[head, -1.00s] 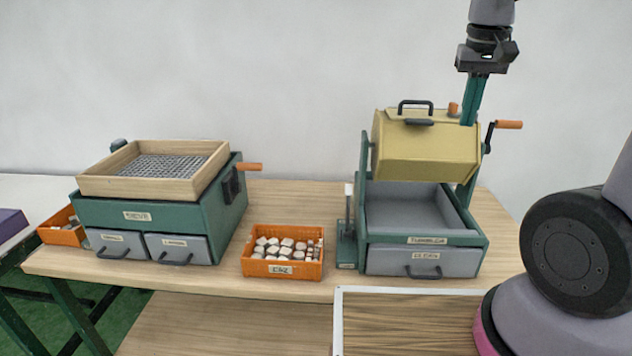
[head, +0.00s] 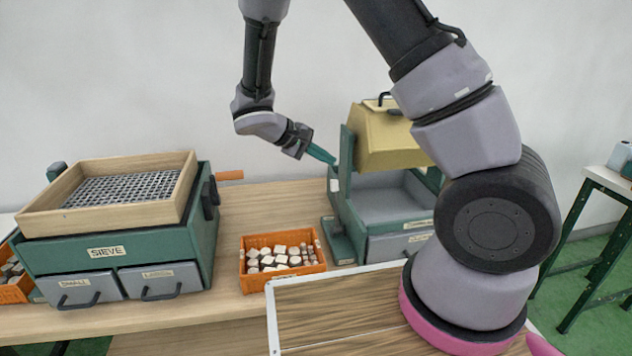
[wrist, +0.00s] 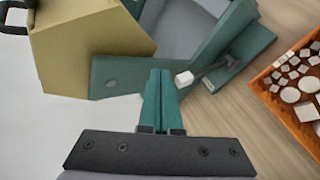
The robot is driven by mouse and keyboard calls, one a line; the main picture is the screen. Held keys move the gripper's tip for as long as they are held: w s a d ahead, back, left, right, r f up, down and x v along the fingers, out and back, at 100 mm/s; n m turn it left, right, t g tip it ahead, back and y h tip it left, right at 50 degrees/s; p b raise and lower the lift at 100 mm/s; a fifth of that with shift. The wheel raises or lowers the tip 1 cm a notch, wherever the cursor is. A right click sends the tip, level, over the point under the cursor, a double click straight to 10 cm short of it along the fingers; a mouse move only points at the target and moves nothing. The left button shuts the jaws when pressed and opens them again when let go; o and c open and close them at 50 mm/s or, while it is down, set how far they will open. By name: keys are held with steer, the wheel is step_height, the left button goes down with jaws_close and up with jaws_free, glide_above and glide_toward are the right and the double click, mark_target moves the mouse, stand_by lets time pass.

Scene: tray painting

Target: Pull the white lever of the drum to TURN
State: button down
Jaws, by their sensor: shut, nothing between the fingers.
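The drum (head: 385,138) is a yellow faceted body on a green stand (head: 345,150) over a grey tray; it also shows in the wrist view (wrist: 90,45). Its lever (wrist: 208,70) is a dark rod with a white tip (wrist: 184,78), beside the stand's green side wall. My gripper (head: 333,160) is shut and empty, above the stand's left side. In the wrist view the gripper tips (wrist: 160,72) appear just left of the white tip. I cannot tell whether they touch.
An orange bin of pale pieces (head: 282,258) stands left of the drum stand. The sieve box (head: 110,250) with its wooden frame is farther left. A wood-topped surface (head: 335,305) lies in front. Bare table shows behind the bin.

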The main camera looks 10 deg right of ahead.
steer(key=w+a+f+n+t+h, duration=0.2)
steer(key=a+f+n+t, duration=0.3)
steer(key=f, duration=0.4)
steer(key=shift+w+a+n+t, duration=0.4)
steer(key=shift+w+a+t, duration=0.3)
steer(key=shift+a, duration=0.5)
steer(key=x, duration=1)
steer(key=shift+s+d+r, duration=0.1)
steer(key=shift+s+r, duration=0.2)
steer(key=shift+s, duration=0.3)
steer(key=shift+s+a+r, duration=0.1)
steer(key=shift+s+r, duration=0.15)
steer(key=shift+s, duration=0.4)
steer(key=shift+s+d+r, duration=0.1)
steer(key=shift+s+r, duration=0.2)
steer(key=shift+s, duration=0.3)
steer(key=s+m+t+h, duration=0.3)
steer(key=s+m, duration=0.6)
steer(key=s, duration=0.6)
steer(key=shift+s+f+h, duration=0.25)
steer(key=shift+f+h, duration=0.15)
steer(key=shift+h, duration=0.9)
